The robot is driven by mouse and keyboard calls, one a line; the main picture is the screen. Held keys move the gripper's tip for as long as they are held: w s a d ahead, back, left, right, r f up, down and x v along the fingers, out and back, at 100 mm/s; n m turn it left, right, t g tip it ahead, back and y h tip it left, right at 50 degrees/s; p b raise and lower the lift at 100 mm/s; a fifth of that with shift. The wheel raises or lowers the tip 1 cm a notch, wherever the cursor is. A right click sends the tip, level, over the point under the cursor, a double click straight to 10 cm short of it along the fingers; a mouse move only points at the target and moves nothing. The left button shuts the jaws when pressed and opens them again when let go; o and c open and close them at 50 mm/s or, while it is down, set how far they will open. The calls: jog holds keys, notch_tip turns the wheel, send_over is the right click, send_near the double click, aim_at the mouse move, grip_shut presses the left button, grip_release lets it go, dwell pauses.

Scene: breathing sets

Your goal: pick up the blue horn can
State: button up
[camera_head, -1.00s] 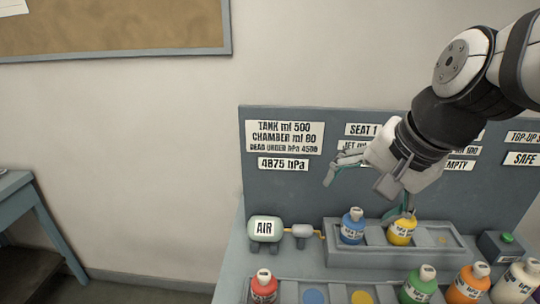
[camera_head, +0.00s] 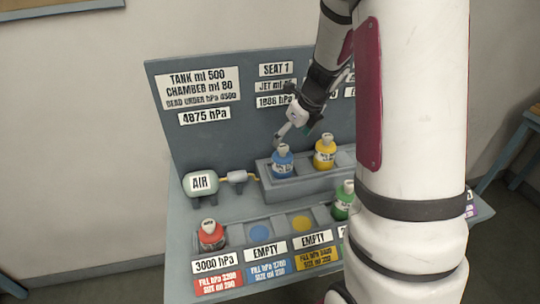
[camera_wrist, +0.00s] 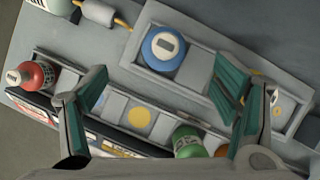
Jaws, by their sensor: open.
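The blue horn can (camera_head: 283,162), with a pale cap, stands upright in the left seat of the raised grey block (camera_head: 310,184). It also shows in the wrist view (camera_wrist: 160,50), seen from above, near the top centre. My gripper (camera_head: 293,133) is open and empty, above and close to the can in the head view. In the wrist view its two teal-padded fingers (camera_wrist: 165,85) are spread wide, with the blue can lying between and beyond them. I cannot tell the exact height gap.
A yellow can (camera_head: 325,152) stands right of the blue can; the right finger mostly hides it in the wrist view. The front rack holds a red can (camera_head: 211,236) and a green can (camera_head: 344,200). A labelled panel (camera_head: 190,130) rises behind.

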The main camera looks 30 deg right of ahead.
aim_at(286, 148)
jog(key=shift+m, duration=0.3)
jog(key=x, duration=0.9)
jog(key=shift+s+d, duration=0.15)
jog(key=shift+d, duration=0.25)
jog(key=shift+p+x, duration=0.5)
jog(key=shift+x, duration=2.2)
jog(key=c, duration=1.4)
